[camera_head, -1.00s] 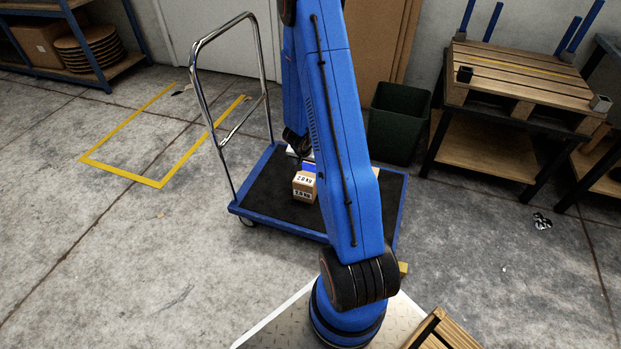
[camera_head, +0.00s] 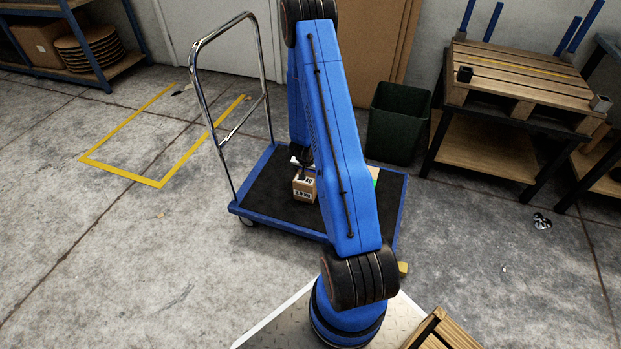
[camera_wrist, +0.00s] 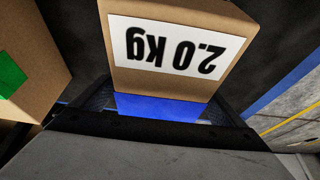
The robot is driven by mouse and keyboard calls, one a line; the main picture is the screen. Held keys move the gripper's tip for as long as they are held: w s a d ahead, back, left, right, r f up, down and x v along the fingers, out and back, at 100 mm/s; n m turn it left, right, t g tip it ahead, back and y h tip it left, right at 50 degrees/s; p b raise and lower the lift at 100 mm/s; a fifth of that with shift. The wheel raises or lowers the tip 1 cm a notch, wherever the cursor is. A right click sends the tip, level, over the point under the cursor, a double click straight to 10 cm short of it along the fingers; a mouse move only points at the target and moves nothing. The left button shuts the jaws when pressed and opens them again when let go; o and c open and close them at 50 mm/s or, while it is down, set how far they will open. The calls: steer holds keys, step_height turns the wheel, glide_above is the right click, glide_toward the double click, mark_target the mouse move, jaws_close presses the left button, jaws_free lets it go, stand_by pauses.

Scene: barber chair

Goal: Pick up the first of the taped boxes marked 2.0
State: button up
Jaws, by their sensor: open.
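A brown cardboard box (camera_head: 303,191) with a white label stands on the trolley. In the wrist view this box (camera_wrist: 168,81) is close, its label reads 2.0 kg upside down, and a blue patch lies along its near edge. My gripper (camera_head: 300,160) is just above the box, partly hidden by my arm. In the wrist view my open gripper (camera_wrist: 160,105) has one dark finger at each side of the blue patch. I cannot tell whether the fingers touch the box. A second brown box (camera_wrist: 30,50) with green tape is at the left of the wrist view.
The blue trolley (camera_head: 262,205) has a dark deck and a tall chrome handle (camera_head: 207,110) on the left. A green patch (camera_head: 375,174) shows right of my arm. A dark green bin (camera_head: 398,125) stands behind. The floor left of the trolley is open.

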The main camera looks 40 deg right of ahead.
steer(key=shift+w+d+f, duration=0.1)
steer(key=shift+f, duration=0.1)
steer(key=shift+c, duration=0.6)
steer(key=c, duration=2)
steer(key=shift+r, duration=0.1)
steer(key=shift+c, duration=0.2)
steer(key=shift+r, duration=0.1)
